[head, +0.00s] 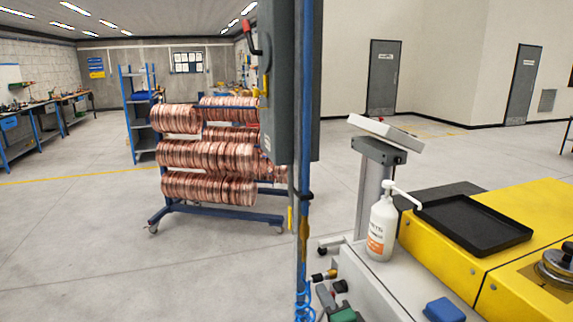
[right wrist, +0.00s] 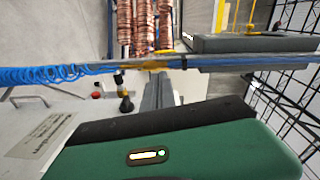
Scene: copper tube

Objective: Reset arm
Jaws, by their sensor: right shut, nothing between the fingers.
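My right gripper (head: 325,296) is low in the head view, just right of the blue coiled hose. It also shows in the right wrist view (right wrist: 158,88), where its grey fingers are together with nothing between them. The copper tube coils (head: 207,155) hang in three rows on a wheeled rack, well beyond my gripper. They show at the top of the right wrist view too (right wrist: 124,25). My left gripper is not in view.
A grey post with a blue hose (head: 306,180) stands close in front. On the right are a white pump bottle (head: 381,228), a black tray (head: 472,224) on a yellow machine (head: 530,262), and a blue block (head: 444,310). Open floor (head: 90,240) lies left.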

